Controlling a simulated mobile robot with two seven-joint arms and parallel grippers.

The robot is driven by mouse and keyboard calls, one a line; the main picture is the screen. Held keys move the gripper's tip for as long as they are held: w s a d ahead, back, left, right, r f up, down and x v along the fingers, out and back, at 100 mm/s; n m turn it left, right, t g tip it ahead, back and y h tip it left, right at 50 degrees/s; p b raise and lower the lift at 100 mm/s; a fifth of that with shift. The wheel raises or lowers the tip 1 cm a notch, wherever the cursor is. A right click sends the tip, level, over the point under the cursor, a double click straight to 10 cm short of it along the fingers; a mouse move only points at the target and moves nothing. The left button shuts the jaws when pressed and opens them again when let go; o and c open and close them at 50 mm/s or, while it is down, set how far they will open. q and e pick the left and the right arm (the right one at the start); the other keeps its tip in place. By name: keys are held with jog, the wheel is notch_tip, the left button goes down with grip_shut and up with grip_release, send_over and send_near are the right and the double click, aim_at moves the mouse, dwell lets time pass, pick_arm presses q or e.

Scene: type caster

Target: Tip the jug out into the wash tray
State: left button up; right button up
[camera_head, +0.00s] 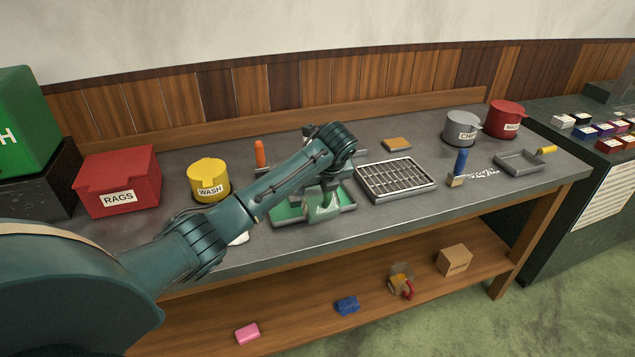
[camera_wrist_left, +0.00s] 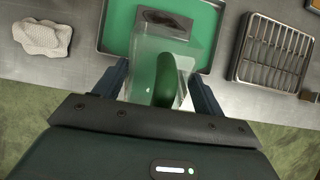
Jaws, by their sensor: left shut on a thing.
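A see-through jug (camera_wrist_left: 190,55) with green showing in it is held between the fingers of my left gripper (camera_wrist_left: 160,85) in the left wrist view. In the head view the jug (camera_head: 322,208) is partly hidden by my left gripper (camera_head: 325,186). A shallow tray with a green floor (camera_head: 288,212), apparently the wash tray, lies under and behind the jug; its green floor (camera_wrist_left: 118,25) fills the top middle of the wrist view. The jug overlaps the tray's near side in both views. I cannot tell its exact tilt or whether it touches the tray. My right gripper is out of view.
A wire rack tray (camera_head: 396,180) stands right of the green tray. A yellow WASH pot (camera_head: 208,178) and red RAGS box (camera_head: 118,182) stand left. A crumpled pale cloth (camera_wrist_left: 42,38) lies beside the tray. A blue-handled brush (camera_head: 460,164) and grey tray (camera_head: 520,162) are farther right.

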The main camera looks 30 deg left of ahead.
pick_arm(q)
jog(key=shift+w, duration=0.1)
jog(key=shift+w+a, duration=0.1)
jog(key=shift+a, duration=0.05)
jog(key=shift+a+r+g+h, duration=0.1)
jog(key=shift+a+g+h, duration=0.05)
jog(key=shift+g+h, duration=0.15)
jog(key=shift+w+a, duration=0.15)
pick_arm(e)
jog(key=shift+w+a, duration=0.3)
pick_arm(q)
jog(key=shift+w+a+f+g+h, duration=0.2)
jog(key=shift+w+g+h, duration=0.05)
jog(key=shift+g+h, duration=0.3)
jog(key=shift+w+a+g+h, duration=0.25)
jog(key=shift+a+h, duration=0.05)
jog(key=shift+h, duration=0.15)
